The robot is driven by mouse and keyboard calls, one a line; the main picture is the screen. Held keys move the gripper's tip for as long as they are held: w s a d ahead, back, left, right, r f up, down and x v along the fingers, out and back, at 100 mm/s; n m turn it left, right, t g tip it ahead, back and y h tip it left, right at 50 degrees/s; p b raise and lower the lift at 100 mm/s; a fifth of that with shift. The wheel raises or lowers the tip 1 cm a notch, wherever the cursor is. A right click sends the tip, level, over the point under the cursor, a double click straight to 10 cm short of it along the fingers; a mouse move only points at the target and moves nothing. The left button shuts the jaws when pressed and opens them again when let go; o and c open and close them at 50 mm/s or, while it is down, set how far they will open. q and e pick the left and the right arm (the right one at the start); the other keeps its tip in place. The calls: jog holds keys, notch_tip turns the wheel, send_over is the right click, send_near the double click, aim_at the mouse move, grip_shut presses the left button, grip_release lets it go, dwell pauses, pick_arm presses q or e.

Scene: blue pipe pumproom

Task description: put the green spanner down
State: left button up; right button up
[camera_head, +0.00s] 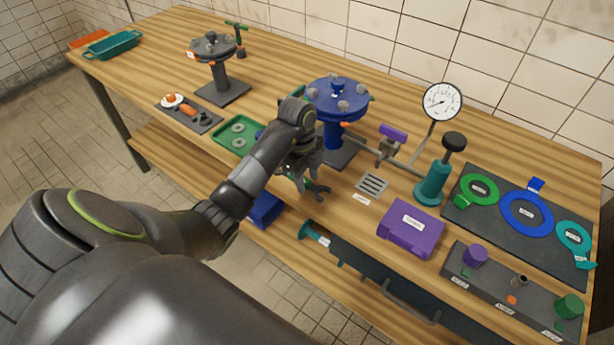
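My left gripper (308,182) is over the front edge of the wooden bench, just in front of the blue flange stand. Its dark fingers point down and to the right. A small dark greenish piece shows at the fingertips, but I cannot tell whether it is the green spanner or part of a finger. I cannot make out the whole spanner anywhere; my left arm hides part of the bench. I cannot tell whether the fingers are shut. My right gripper is not in view.
The blue flange stand (337,103) rises close behind the gripper. A slotted grey plate (372,185) and a purple case (411,228) lie to its right. A green tray (226,145) with grey rings lies left. A gauge (442,102) stands farther back.

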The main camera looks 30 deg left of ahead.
aim_at(308, 182)
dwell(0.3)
pick_arm(q)
jog(key=shift+r, duration=0.6)
jog(key=shift+a+r, duration=0.25)
jog(key=shift+r, duration=1)
notch_tip(308, 182, up, 8)
jog(key=a+p, duration=0.1)
jog(key=p, duration=0.7)
jog(key=shift+r, duration=0.25)
